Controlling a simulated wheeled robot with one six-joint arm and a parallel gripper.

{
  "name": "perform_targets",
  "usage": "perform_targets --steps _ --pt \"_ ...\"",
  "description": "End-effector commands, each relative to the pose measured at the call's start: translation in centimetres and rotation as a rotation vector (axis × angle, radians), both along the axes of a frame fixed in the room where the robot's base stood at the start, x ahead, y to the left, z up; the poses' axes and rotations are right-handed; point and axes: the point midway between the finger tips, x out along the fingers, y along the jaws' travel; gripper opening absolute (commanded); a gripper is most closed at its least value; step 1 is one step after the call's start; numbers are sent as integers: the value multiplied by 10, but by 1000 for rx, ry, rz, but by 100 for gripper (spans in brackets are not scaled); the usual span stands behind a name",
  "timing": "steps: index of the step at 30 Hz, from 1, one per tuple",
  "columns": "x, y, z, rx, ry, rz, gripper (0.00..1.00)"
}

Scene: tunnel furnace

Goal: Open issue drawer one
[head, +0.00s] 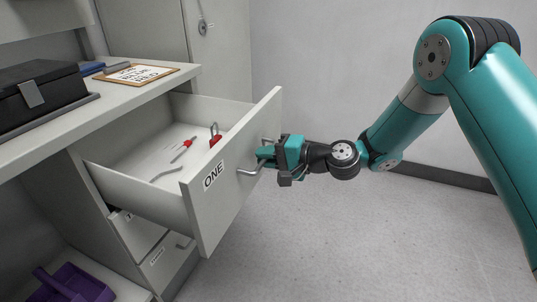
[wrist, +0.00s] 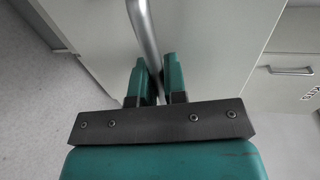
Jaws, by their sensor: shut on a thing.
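The drawer labelled ONE (head: 229,180) is pulled well out of the grey cabinet, its inside open to view. Its bar handle (head: 246,172) is on the front panel. My gripper (head: 264,154) is at this handle, shut on it from the right in the head view. In the wrist view the teal fingertips (wrist: 161,76) sit on both sides of the metal handle (wrist: 143,28). A red padlock (head: 215,139), a red-handled tool (head: 184,147) and a small grey item (head: 165,173) lie in the drawer.
Two shut drawers are below, the lower one with a handle (head: 185,244). A purple container (head: 75,284) is at bottom left. The floor (head: 340,245) to the right is clear.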

Motion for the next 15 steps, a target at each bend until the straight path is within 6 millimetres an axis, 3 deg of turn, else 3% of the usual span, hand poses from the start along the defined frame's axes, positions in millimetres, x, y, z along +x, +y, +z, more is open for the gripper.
perform_targets --steps 9,10,13,15 --pt "1 -1 1 0 -3 -3 0" --pt "1 -1 1 0 -3 -3 15" --pt "1 -1 0 0 -2 -3 37" --pt "1 -1 0 0 -2 -2 37"
